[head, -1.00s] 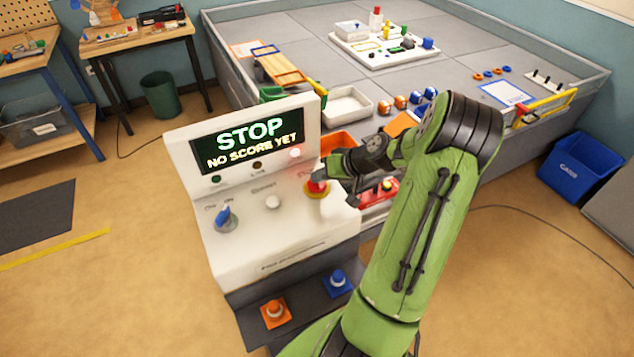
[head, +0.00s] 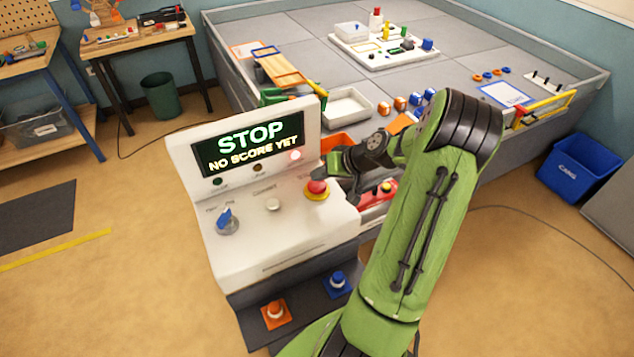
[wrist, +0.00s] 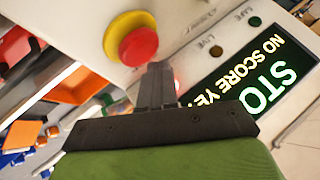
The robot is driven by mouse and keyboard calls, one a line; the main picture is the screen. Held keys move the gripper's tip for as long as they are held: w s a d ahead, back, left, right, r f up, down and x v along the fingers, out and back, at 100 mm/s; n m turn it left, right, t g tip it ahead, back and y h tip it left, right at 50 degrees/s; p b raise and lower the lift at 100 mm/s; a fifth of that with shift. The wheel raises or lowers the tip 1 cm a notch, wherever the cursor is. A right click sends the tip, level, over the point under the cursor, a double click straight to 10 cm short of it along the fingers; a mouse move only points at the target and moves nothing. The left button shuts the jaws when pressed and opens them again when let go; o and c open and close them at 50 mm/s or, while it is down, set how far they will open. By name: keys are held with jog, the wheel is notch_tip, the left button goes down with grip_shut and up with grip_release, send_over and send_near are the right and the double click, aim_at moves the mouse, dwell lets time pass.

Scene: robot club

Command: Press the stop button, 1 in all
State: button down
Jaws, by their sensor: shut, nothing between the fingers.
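The stop button is a red mushroom cap (head: 317,187) on a yellow ring, at the right end of the white console's sloped top. The console screen (head: 248,144) reads "STOP" and "NO SCORE YET", and a red lamp (head: 295,155) is lit at its right. My gripper (head: 335,176) is just right of the cap, pointing toward the console. In the wrist view the red cap (wrist: 138,46) lies just beyond my shut, empty fingertips (wrist: 158,66). They look close to it but apart; the exact gap is hard to tell.
An orange bin (head: 337,142) and a red item (head: 378,193) lie close behind my gripper.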

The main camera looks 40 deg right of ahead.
aim_at(321, 185)
notch_tip(321, 185, up, 5)
jog(key=p, duration=0.4)
jog(key=shift+r, duration=0.1)
dwell(0.3)
dwell(0.4)
